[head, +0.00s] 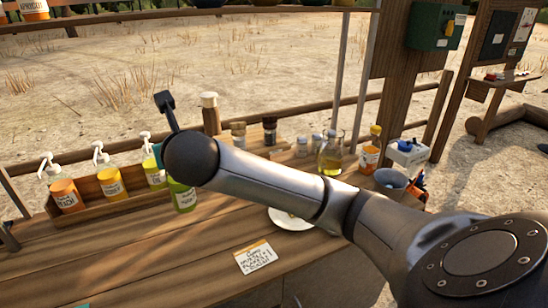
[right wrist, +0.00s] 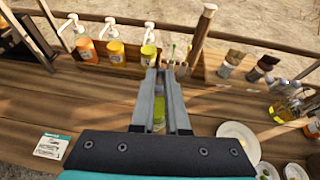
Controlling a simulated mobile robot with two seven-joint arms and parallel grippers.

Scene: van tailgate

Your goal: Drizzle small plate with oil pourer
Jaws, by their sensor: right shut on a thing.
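A small white plate (head: 291,217) lies on the wooden counter, partly hidden by my right arm in the head view. It shows more fully at the right of the right wrist view (right wrist: 238,143). My right gripper (right wrist: 162,76) is shut on a yellow-green bottle (right wrist: 159,92), held left of the plate. The bottle's lower part shows below my wrist in the head view (head: 182,196); my wrist hides its top. A clear glass flask of golden oil (head: 330,158) stands beyond my arm. I cannot tell which vessel is the oil pourer. My left gripper is not in view.
Pump bottles (head: 112,182) stand in a wooden rack at the left. Jars (head: 270,131), an orange-labelled bottle (head: 370,150) and a grey bowl (head: 391,178) line the back. A label card (head: 255,257) lies in front.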

